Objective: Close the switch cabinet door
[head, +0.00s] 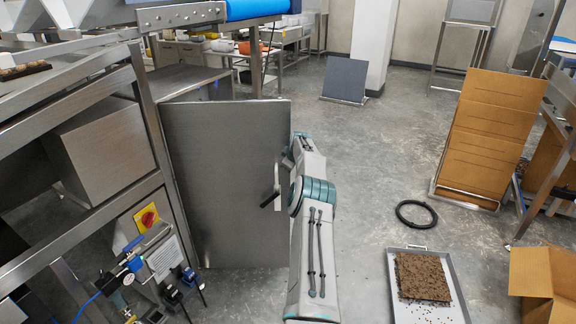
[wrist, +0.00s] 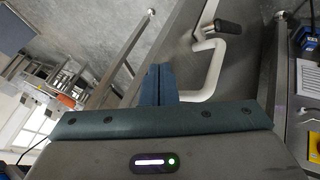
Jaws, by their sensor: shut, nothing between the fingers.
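The switch cabinet door (head: 222,185), a large flat grey metal panel, stands open beside the steel frame on the left of the head view. A handle with a dark grip (head: 268,198) sits near its right edge. In the wrist view the handle is a pale bent bar (wrist: 207,75) with a black grip. My gripper (wrist: 158,74) is shut and empty, its fingertips just left of the bent bar; whether they touch it I cannot tell. In the head view my arm is at the door's right edge and the fingertips are not clearly visible.
A steel frame (head: 150,118) with a grey box (head: 108,147) and a yellow-red switch (head: 147,217) stands left. On the floor at right lie a tray (head: 453,283), a black ring (head: 416,214) and a cardboard box (head: 540,275). Floor between my arm and them is clear.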

